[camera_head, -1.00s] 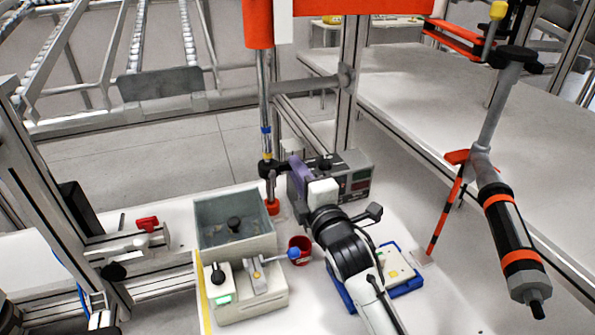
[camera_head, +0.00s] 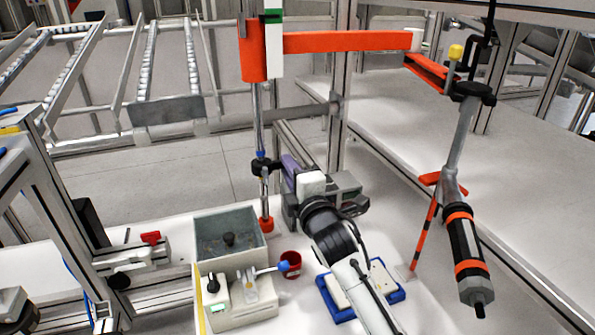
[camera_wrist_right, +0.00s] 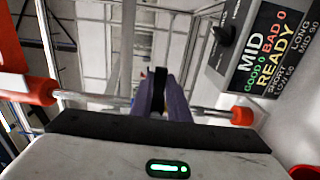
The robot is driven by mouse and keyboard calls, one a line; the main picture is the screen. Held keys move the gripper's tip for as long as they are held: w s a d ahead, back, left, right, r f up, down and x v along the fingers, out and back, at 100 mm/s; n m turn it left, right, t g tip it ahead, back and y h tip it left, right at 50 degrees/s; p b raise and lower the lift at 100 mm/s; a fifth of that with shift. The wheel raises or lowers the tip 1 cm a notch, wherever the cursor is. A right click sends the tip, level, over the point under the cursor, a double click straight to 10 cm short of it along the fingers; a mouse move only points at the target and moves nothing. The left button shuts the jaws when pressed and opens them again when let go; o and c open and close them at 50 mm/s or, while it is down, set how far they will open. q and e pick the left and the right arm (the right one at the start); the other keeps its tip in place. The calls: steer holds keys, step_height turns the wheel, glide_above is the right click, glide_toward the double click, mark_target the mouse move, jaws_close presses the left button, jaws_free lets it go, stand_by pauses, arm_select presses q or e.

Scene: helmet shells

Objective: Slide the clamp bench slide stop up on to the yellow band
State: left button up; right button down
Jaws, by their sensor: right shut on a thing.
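The slide stop is a black collar (camera_head: 262,167) on an upright chrome rod (camera_head: 258,118) in the head view. It sits just under a blue band (camera_head: 259,154). I see no yellow band on the rod. My right gripper (camera_head: 287,165), with purple fingers, reaches the collar from the right. In the right wrist view the purple fingers (camera_wrist_right: 163,100) are shut on the black stop (camera_wrist_right: 159,82), with the rod crossing behind. My left gripper does not show clearly.
An orange arm (camera_head: 345,41) juts right from the rod's top housing. A grey bin (camera_head: 228,225), a lever fixture (camera_head: 240,300), a red cup (camera_head: 290,264) and a blue tray (camera_head: 398,296) are on the bench.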

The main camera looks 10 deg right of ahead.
steer(key=c, duration=2)
jaws_free()
steer(key=v, duration=1)
steer(key=shift+s, duration=0.15)
